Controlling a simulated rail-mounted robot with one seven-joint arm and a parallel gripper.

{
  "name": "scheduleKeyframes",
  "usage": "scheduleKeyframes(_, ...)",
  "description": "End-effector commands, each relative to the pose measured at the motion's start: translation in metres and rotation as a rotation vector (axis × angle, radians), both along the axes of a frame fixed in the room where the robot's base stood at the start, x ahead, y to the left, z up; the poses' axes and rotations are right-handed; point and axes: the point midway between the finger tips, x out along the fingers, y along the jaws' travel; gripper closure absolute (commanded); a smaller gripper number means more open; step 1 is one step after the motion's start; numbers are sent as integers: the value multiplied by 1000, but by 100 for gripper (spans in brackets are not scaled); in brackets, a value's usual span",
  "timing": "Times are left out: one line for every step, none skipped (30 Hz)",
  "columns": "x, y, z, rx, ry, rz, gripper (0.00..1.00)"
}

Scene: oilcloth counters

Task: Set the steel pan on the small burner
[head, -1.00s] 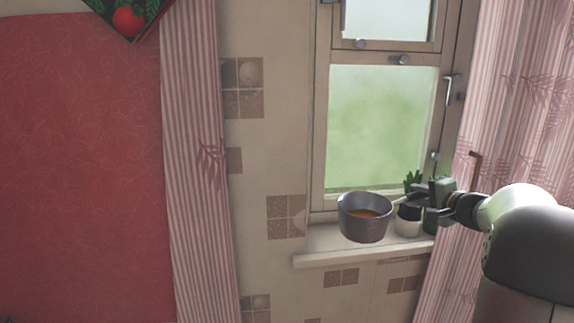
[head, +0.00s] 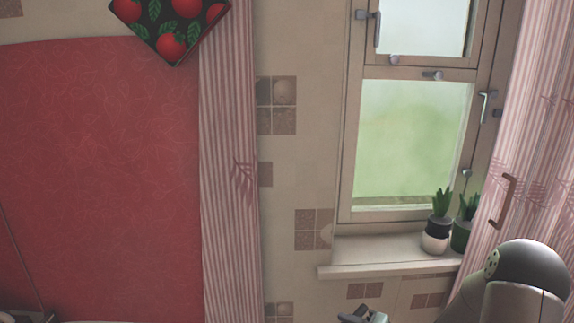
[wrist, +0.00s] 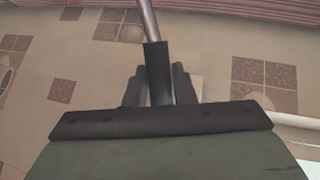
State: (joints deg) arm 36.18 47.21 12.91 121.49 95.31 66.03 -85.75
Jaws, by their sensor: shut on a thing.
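My gripper (wrist: 160,88) is shut on the handle (wrist: 156,60) of the steel pan in the wrist view. The dark grip of the handle sits between the two fingers, and its metal shaft runs up out of the top of the picture. The pan's bowl is out of view in both current views. In the head view only a small part of my gripper (head: 362,316) shows at the bottom edge, and my arm is at the lower right. The small burner is not in view.
A window with a sill (head: 390,250) is at the right, with two potted plants, one in a black and white pot (head: 436,232). Pink curtains (head: 228,180) hang on both sides. A red panel (head: 95,170) fills the left. A tomato-patterned thing (head: 172,25) hangs above.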

Motion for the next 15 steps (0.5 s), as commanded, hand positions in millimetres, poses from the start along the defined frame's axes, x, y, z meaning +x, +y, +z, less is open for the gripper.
scheduleKeyframes(-4,7,1,7,2,12,100)
scheduleKeyframes(-6,10,0,5,1,16,100)
scheduleKeyframes(-8,13,-1,7,0,17,100)
scheduleKeyframes(-9,15,-1,10,-1,13,100)
scheduleKeyframes(-10,17,-1,12,-3,5,100)
scheduleKeyframes(-10,20,-1,18,-4,-11,100)
scheduleKeyframes(-9,21,0,21,-5,-28,100)
scheduleKeyframes(-9,22,0,26,-7,-50,100)
scheduleKeyframes(-8,23,1,33,-9,-84,100)
scheduleKeyframes(-7,24,2,37,-10,-111,100)
scheduleKeyframes(-7,25,2,38,-12,-140,100)
scheduleKeyframes(-7,25,2,39,-11,-178,100)
scheduleKeyframes(-6,25,2,39,-12,-207,100)
scheduleKeyframes(-7,24,2,38,-11,-235,100)
scheduleKeyframes(-6,23,2,36,-11,-271,100)
